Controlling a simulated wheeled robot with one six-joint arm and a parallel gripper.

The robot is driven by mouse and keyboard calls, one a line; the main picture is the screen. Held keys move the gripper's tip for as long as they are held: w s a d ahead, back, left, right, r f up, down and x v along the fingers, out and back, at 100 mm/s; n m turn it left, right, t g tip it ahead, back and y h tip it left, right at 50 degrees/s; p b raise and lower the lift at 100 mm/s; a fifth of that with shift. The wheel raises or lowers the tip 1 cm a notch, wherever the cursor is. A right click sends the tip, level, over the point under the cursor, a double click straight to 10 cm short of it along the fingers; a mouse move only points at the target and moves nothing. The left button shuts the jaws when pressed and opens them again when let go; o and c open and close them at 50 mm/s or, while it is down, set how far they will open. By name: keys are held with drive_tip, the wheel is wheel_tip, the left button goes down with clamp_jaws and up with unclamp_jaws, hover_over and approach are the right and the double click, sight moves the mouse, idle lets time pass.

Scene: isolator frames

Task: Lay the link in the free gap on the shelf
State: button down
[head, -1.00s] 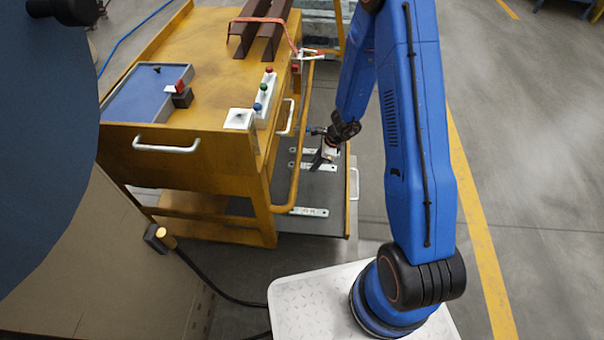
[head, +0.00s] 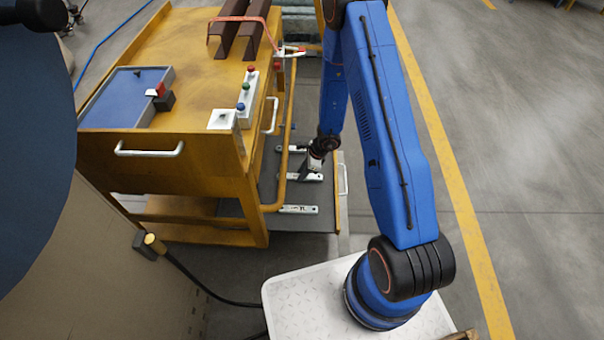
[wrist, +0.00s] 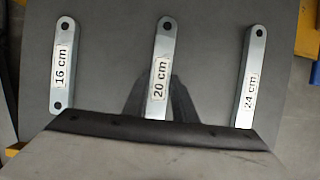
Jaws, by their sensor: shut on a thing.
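My gripper (head: 312,172) reaches down over the grey pull-out shelf (head: 263,186) of the yellow cart. It is shut on the pale metal link marked 20 cm (wrist: 160,70). In the wrist view this link lies between the 16 cm link (wrist: 64,66) and the 24 cm link (wrist: 246,80), roughly parallel to both and apart from them. The lower end of the 20 cm link is hidden by the dark gripper body. In the head view the held link (head: 299,176) is the middle of three. I cannot tell whether it touches the shelf.
The yellow cart (head: 200,95) stands left of my arm, with a rail (head: 289,130) beside the shelf. On its top are a blue tray (head: 105,98), a button box (head: 246,95) and brown metal bars (head: 250,35). Open floor lies to the right.

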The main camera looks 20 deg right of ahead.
drive_tip(key=shift+f, duration=0.1)
drive_tip(key=c, duration=1.5)
unclamp_jaws()
drive_tip(key=shift+o, duration=0.2)
drive_tip(key=v, duration=1.3)
drive_tip(key=s+a+r+n, duration=0.1)
drive_tip(key=s+r+n, duration=0.25)
drive_tip(key=r, duration=0.55)
drive_tip(key=s+a+r+n+t, duration=0.15)
drive_tip(key=r+n, duration=0.25)
drive_tip(key=r, duration=0.6)
drive_tip(key=s+a+r+n, duration=0.2)
drive_tip(key=s+r+n, duration=0.2)
drive_tip(key=r, duration=0.5)
drive_tip(key=s+d+r+n+t+h, duration=0.1)
drive_tip(key=s+r+n, duration=0.4)
drive_tip(key=s, duration=0.6)
drive_tip(key=s+d+r+n+t+h, duration=0.1)
drive_tip(key=s+d+r+n+h, duration=0.2)
drive_tip(key=s+r, duration=0.6)
drive_tip(key=s+d+n, duration=0.2)
drive_tip(key=s+d, duration=0.1)
drive_tip(key=shift+d+r, duration=0.15)
drive_tip(key=shift+r, duration=0.25)
drive_tip(key=shift+s, duration=0.1)
